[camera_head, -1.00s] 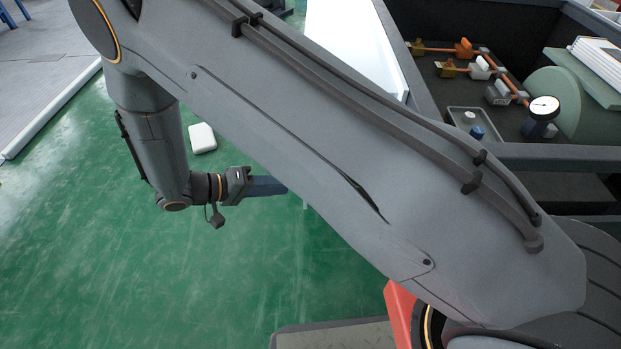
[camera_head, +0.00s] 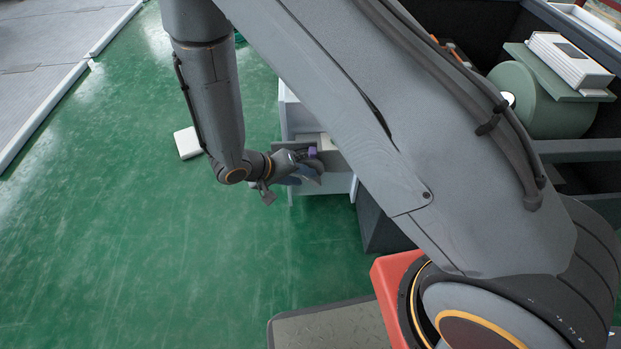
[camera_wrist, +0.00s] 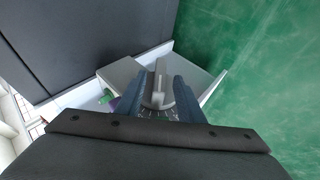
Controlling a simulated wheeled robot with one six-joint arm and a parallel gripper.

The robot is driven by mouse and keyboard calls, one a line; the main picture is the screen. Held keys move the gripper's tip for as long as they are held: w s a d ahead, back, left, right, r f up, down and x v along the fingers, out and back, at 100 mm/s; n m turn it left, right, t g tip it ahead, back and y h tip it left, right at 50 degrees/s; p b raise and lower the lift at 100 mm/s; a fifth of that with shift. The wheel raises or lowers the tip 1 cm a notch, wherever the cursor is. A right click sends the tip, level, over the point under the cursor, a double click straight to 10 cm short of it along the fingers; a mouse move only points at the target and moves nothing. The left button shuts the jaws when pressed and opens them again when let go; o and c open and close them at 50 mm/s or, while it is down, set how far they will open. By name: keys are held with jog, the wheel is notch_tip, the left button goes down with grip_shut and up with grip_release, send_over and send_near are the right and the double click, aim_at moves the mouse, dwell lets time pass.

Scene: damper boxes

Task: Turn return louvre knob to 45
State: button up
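A grey bar-shaped knob (camera_wrist: 159,88) shows in the wrist view, with a round dial with scale marks (camera_wrist: 157,112) at its base. I cannot read the marks, and no label is legible. My gripper (camera_wrist: 158,84) has its two blue fingers apart, one on each side of the knob. A gap shows between the knob and each finger, so it looks open around the knob. In the head view my gripper (camera_head: 308,172) is at the front of a light grey box (camera_head: 337,184); the knob cannot be made out there.
In the wrist view a grey block (camera_wrist: 121,72) and small green (camera_wrist: 106,98) and purple parts sit left of the knob. A dark panel (camera_wrist: 85,40) stands beyond. In the head view a white item (camera_head: 188,143) lies on the open green floor. A green cylinder (camera_head: 545,95) is at the right.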

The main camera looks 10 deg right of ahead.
aim_at(306, 178)
jog(key=b+x, duration=0.1)
jog(key=x, duration=0.4)
jog(key=shift+a, duration=0.1)
